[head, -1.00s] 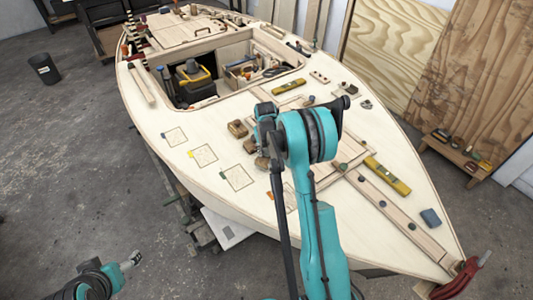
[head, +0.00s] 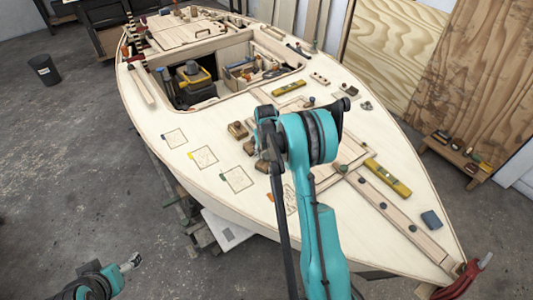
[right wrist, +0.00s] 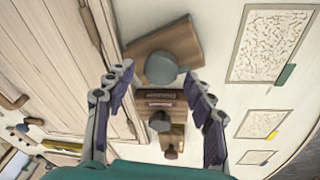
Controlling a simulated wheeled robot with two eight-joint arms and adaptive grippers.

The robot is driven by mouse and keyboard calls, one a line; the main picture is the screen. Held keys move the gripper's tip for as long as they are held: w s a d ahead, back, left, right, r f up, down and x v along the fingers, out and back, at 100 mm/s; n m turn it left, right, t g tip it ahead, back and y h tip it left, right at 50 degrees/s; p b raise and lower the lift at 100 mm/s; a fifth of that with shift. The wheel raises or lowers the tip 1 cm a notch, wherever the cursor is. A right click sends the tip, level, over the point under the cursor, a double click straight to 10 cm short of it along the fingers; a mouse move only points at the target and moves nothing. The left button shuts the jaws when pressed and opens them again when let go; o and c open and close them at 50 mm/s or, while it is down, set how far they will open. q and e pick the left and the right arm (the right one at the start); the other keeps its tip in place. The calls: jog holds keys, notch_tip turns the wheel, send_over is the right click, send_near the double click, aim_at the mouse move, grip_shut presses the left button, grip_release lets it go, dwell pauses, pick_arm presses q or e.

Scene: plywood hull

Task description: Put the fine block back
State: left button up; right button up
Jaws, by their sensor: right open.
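Several wooden sanding blocks with round knobs stand in a row on the pale deck. In the head view they are a far block (head: 238,130), a middle block (head: 249,146) and a near block (head: 262,165). I cannot tell which is the fine one. In the right wrist view my right gripper (right wrist: 159,74) is open and empty, its fingers on either side of the row. The nearest block (right wrist: 183,38) with its grey knob (right wrist: 161,68) lies just beyond the fingertips. My left gripper (head: 130,262) hangs off the hull, too small to read.
Marked outlines lie on the deck: blue-tabbed (head: 175,138), yellow-tabbed (head: 203,155), green-tabbed (head: 238,179), and one partly behind my right arm. They look bare where visible. Yellow levels (head: 388,178), wooden strips and an open cockpit with tools surround the work area.

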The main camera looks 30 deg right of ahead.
aim_at(266, 163)
jog(key=s+a+r+t+p, duration=0.1)
jog(key=s+a+r, duration=0.3)
jog(key=r, duration=0.6)
jog(key=s+a+r+p, duration=0.1)
jog(key=s+a+r, duration=0.3)
jog(key=r, duration=0.5)
jog(key=s+a+r+n+t, duration=0.1)
jog(key=s+a+t, duration=0.1)
jog(key=s+a, duration=0.4)
jog(key=s+a+r+n+t+y, duration=0.1)
jog(key=s+a, duration=0.6)
jog(key=s, duration=0.8)
jog(key=shift+a+r+n+t, duration=0.2)
jog(key=shift+r+n+t, duration=0.1)
jog(key=shift+r+t, duration=0.3)
notch_tip(266, 163, down, 6)
jog(key=b, duration=0.6)
jog(key=shift+f, duration=0.2)
